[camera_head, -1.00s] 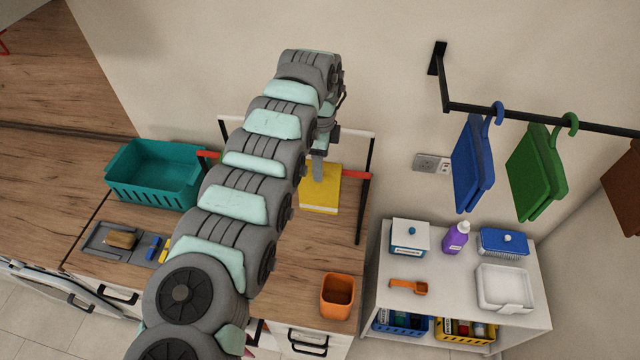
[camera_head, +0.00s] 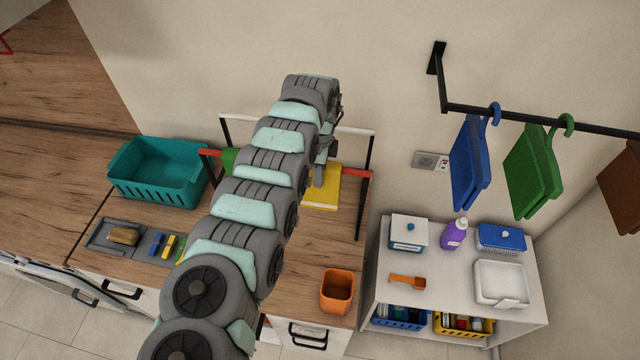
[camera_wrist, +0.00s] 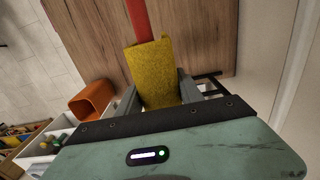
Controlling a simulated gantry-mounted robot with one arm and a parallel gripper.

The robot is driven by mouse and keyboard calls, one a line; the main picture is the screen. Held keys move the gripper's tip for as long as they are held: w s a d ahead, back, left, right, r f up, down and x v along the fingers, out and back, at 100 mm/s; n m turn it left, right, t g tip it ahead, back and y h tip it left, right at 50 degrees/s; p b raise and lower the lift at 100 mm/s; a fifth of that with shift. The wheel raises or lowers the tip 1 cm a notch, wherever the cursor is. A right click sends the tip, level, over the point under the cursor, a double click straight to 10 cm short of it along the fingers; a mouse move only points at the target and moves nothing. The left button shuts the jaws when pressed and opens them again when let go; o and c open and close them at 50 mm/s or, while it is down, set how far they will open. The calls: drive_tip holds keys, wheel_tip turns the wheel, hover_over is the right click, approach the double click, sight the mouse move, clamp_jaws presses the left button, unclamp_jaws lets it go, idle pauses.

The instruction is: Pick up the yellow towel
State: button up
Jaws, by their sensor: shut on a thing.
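The yellow towel (camera_head: 325,190) hangs over a red bar (camera_head: 356,173) of a rack on the wooden counter, partly hidden by my arm. In the wrist view the towel (camera_wrist: 157,62) lies between the two fingers of my gripper (camera_wrist: 157,90), with the red bar running up and away beyond it. My gripper, also in the head view (camera_head: 319,175), is shut on the towel. The towel is still at the bar; whether it is clear of it I cannot tell.
A green item (camera_head: 229,160) shows on the rack left of my arm. A teal basket (camera_head: 158,185) and a grey tray (camera_head: 100,238) stand on the left, an orange cup (camera_head: 337,291) in front. A white shelf (camera_head: 450,272) is on the right, below hanging blue (camera_head: 470,165) and green boards (camera_head: 533,173).

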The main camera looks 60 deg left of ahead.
clamp_jaws()
drive_tip(key=shift+r, duration=0.1)
idle(0.6)
